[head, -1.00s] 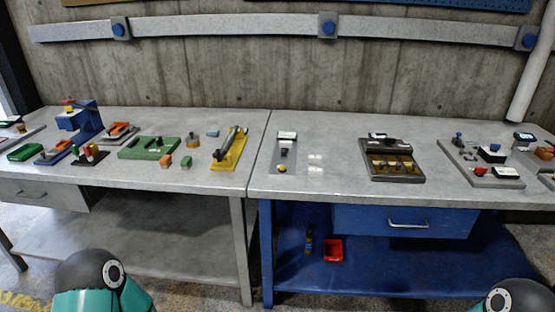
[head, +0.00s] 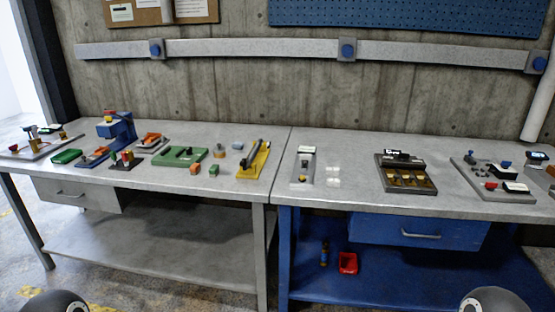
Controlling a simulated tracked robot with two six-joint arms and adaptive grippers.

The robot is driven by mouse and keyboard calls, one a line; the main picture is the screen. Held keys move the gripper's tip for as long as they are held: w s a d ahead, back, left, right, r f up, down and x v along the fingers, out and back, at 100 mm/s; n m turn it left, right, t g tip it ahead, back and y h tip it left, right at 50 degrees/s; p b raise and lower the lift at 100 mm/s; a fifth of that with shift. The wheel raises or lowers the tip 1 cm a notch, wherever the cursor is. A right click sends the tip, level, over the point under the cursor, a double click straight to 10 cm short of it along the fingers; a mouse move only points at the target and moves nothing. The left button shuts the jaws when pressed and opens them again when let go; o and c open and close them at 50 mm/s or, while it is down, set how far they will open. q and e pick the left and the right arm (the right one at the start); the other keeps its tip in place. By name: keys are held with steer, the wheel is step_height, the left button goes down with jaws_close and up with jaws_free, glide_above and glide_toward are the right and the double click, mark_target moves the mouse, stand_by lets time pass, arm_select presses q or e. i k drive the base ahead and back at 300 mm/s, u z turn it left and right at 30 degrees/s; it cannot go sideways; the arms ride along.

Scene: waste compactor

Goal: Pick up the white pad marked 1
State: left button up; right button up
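Small white pads (head: 333,181) lie on the grey top of the right-hand bench, just right of a grey plate. They are too small and pale for me to read any mark, so I cannot tell which is marked 1. Neither of my grippers is in view; only dark rounded parts of my arms show at the bottom edge, well short of the benches. Nothing covers the pads.
The grey plate (head: 303,166) carries a white-topped block and a yellow knob. A dark tray (head: 407,187) with yellowish parts stands right of the pads. A yellow fixture (head: 254,162) and a green one (head: 180,157) stand on the left-hand bench (head: 150,182). A blue drawer (head: 420,231) is below.

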mark_target(307, 157)
steer(key=u, duration=0.2)
steer(key=i, duration=0.95)
